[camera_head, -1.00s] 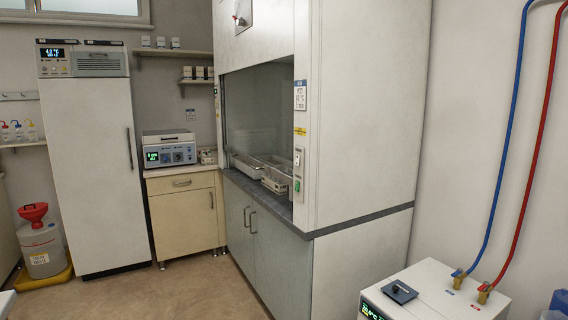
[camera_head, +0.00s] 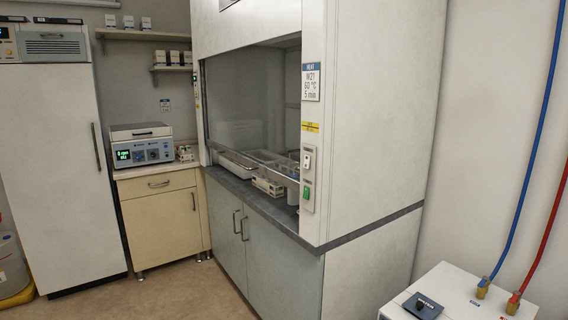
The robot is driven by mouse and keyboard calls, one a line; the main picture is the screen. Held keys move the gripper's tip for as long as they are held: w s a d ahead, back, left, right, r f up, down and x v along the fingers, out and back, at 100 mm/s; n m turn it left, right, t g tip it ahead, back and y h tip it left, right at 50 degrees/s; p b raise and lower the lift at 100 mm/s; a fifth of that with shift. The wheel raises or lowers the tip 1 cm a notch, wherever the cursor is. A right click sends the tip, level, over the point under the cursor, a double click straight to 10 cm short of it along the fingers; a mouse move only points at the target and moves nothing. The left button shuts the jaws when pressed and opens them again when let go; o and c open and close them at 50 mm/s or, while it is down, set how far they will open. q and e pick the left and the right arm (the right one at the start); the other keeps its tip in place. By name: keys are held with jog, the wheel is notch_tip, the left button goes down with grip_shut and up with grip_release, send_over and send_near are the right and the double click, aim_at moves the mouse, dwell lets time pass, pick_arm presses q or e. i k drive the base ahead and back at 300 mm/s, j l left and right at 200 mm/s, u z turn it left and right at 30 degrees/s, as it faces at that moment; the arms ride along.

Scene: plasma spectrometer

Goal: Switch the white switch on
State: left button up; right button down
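A small white switch (camera_head: 307,158) sits on a light panel on the front right post of the fume hood (camera_head: 372,130). Its rocker position is too small to tell. A green switch or button (camera_head: 306,192) is just below it on the same post. Neither of my grippers is in view.
A white chiller-like box (camera_head: 460,290) with blue and red hoses stands at the lower right. A benchtop instrument (camera_head: 142,148) sits on a beige cabinet (camera_head: 160,215) beside a tall white fridge (camera_head: 50,160). Open floor (camera_head: 185,290) lies in front of the hood.

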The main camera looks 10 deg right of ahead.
aim_at(306, 163)
jog(key=i+j, duration=0.25)
jog(key=i, duration=0.15)
jog(key=i+j+u, duration=0.1)
jog(key=i+j, duration=0.15)
jog(key=i, duration=0.15)
jog(key=i+j, duration=0.2)
jog(key=i, duration=0.2)
